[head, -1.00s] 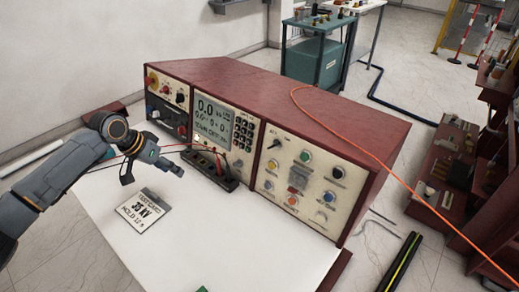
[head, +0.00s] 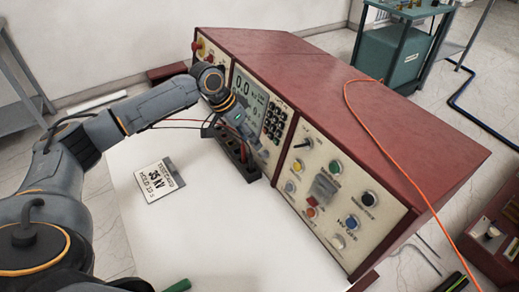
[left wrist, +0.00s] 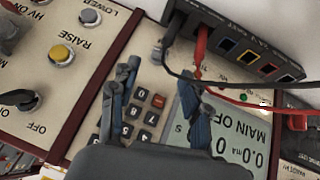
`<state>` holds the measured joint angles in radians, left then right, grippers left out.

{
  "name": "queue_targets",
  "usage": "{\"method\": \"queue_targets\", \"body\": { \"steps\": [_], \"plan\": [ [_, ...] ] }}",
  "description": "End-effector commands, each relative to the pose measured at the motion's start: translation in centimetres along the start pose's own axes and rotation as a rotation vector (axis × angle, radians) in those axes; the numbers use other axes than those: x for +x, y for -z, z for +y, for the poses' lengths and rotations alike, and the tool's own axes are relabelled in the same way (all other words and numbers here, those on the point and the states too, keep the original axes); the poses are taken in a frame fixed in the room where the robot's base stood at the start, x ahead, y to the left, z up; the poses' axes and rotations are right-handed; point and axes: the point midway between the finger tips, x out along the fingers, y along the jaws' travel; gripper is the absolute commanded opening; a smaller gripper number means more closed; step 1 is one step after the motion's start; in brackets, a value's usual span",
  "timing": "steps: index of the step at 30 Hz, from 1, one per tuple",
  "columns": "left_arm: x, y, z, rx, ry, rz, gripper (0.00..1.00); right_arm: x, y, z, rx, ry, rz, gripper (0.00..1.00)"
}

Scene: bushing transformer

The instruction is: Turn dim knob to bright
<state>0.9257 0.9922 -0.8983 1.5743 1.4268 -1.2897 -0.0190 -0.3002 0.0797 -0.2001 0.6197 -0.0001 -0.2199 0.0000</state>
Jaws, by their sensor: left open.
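The red test console (head: 330,85) stands on the white table. Its right panel (head: 325,228) carries several knobs and buttons, including a black switch knob (head: 303,144) at the top left and a black round knob (head: 369,198) at the right. I cannot read which one is the dim knob. My left gripper (head: 258,150) is in front of the display and keypad section. In the left wrist view the two fingers (left wrist: 160,72) are spread and empty over the keypad (left wrist: 140,118) and screen (left wrist: 232,132). A black OFF switch knob (left wrist: 22,98) shows at the left there.
A black terminal strip (head: 238,158) with red and black leads lies at the console's foot. An orange cable (head: 385,135) runs over the console.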

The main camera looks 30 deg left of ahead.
Motion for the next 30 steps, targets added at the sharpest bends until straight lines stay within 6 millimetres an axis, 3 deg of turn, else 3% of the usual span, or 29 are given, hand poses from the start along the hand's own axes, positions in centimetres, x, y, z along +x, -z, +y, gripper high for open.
{"method": "queue_targets", "body": {
  "steps": [3,9,22,29,30],
  "plan": [
    [2.5,0.0,0.1,0.000,-0.002,-0.002,0.47,-0.1,0.0,0.0,0.000,0.000,0.000,0.35],
    [5.3,0.0,0.0,0.001,0.000,-0.001,0.47,-0.1,0.1,0.0,0.000,0.000,0.000,0.35],
    [6.4,0.0,0.0,0.001,0.001,0.000,0.47,-0.2,0.1,0.0,0.001,0.000,0.000,0.35],
    [6.3,0.0,0.0,0.001,0.001,0.000,0.02,-0.2,0.1,0.0,0.001,0.000,0.001,0.35],
    [6.3,0.0,0.0,0.001,0.001,0.000,0.00,-0.2,0.1,0.0,0.001,0.000,0.001,0.35]
  ]
}}
